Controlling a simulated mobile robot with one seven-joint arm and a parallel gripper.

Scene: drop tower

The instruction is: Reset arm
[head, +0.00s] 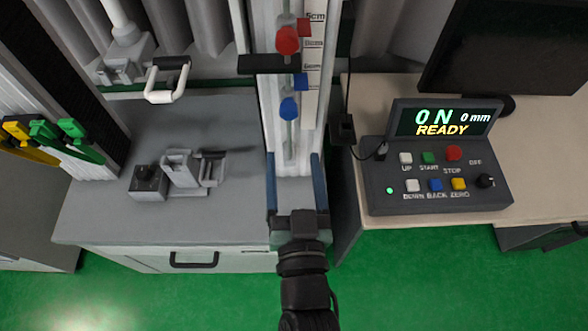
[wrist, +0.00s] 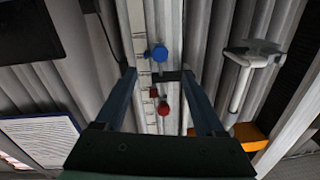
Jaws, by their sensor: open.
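My gripper (head: 294,168) is open and empty, with its two dark blue fingers spread apart in front of the drop tower (head: 267,120). In the wrist view my gripper (wrist: 158,76) has the tower's scale and rail between and beyond its fingers. A red knob (head: 287,40) and a blue knob (head: 290,107) sit on the tower above the fingertips in the head view. The blue knob (wrist: 158,53) and red knob (wrist: 164,108) also show in the wrist view. I cannot tell how far the fingers are from the tower.
A control box (head: 437,180) on the right bench reads "ON 0 mm READY", with several coloured buttons and a monitor (head: 510,45) behind. On the grey cabinet (head: 100,215) stand a small metal fixture (head: 180,170) and a white-handled stand (head: 165,95). Green floor lies in front.

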